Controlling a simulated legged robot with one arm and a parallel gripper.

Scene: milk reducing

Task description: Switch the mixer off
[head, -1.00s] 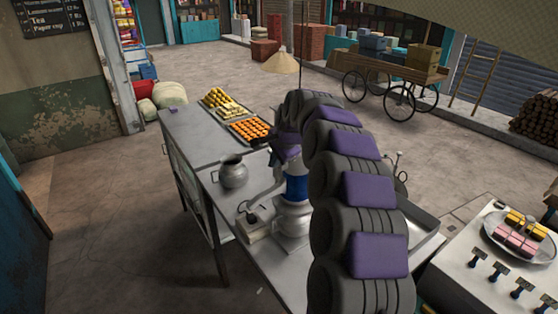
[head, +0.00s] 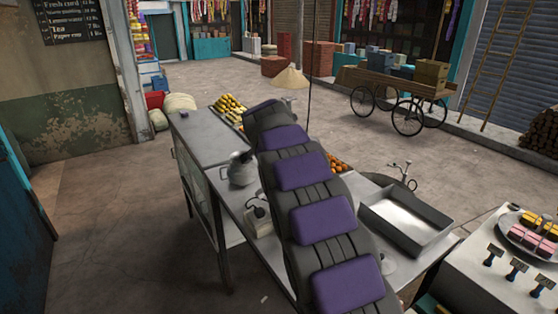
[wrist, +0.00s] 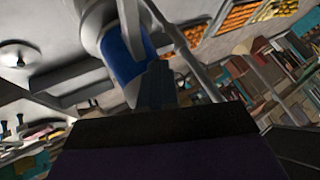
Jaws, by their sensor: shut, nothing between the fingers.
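The mixer shows in the wrist view as a pale metal body with a blue band (wrist: 124,55), tilted in the picture. In the head view my arm hides most or all of it. My gripper (wrist: 157,82) shows in the wrist view as dark, closed fingers with nothing between them. The fingers overlap the lower edge of the blue band; I cannot tell whether they touch it. In the head view my gripper is hidden behind my arm. A small pale box with a dark knob-like part (head: 259,220) stands on the table left of my arm; I cannot tell if it belongs to the mixer.
A metal pot (head: 242,171) stands on the metal table (head: 200,140). A metal tray (head: 408,219) lies right of my arm. Orange sweets (head: 339,163) and yellow sweets (head: 228,108) lie farther back. A counter with pink and yellow sweets (head: 533,236) is at right.

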